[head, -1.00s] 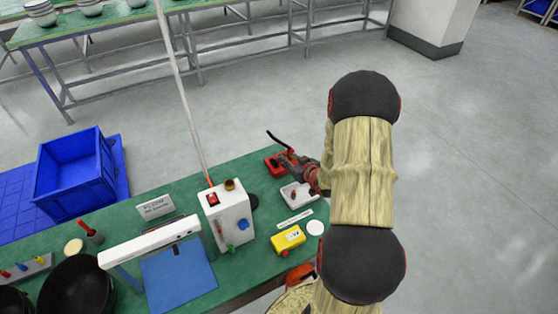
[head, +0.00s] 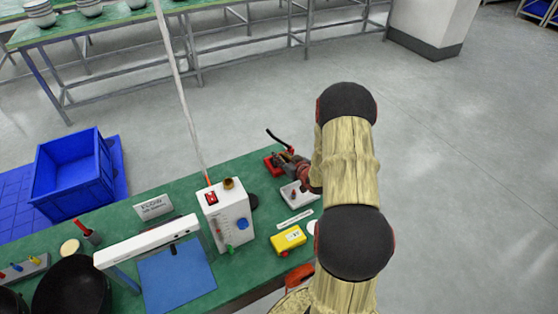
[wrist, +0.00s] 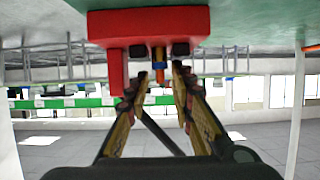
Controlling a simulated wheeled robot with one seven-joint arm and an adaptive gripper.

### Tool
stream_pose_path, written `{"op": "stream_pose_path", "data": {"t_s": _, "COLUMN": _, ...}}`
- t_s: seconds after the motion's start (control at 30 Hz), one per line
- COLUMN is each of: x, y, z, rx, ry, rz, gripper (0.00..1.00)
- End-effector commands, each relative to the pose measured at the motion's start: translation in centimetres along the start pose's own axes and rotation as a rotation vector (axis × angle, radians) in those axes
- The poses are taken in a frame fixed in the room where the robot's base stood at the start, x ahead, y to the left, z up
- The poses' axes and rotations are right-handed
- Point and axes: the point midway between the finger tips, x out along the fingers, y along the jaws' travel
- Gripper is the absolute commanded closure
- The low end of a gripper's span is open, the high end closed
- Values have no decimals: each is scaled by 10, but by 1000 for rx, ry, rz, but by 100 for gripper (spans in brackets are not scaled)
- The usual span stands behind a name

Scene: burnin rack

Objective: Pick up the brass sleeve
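My gripper (head: 281,158) is at the red fixture (head: 270,163) at the far right end of the green bench. In the wrist view the two fingers of my gripper (wrist: 160,78) are apart, with a gap between their tips. The red fixture (wrist: 150,25) fills the top of that view. A small brass-orange upright piece (wrist: 158,54) shows between the fingertips, apart from both. I cannot tell whether it is the brass sleeve. A short brass-coloured cylinder (head: 229,183) sits on top of the white box (head: 227,220).
A white tray (head: 298,197) and a yellow box (head: 288,238) are close to my arm. A tall pale pole (head: 176,90) rises by the white box. A blue mat (head: 176,277) under a white-topped frame (head: 147,241) is to the left. A blue crate (head: 72,175) stands beyond the bench.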

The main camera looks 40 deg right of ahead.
Motion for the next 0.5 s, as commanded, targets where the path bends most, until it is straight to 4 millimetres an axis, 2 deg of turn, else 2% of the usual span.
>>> {"op": "stream_pose_path", "data": {"t_s": 0.17, "x": 0, "y": 0, "z": -1, "rx": 0, "ry": 0, "rz": 0, "gripper": 78}}
{"op": "stream_pose_path", "data": {"t_s": 0.5, "x": -1, "y": 0, "z": -1, "rx": 0, "ry": 0, "rz": 0, "gripper": 97}}
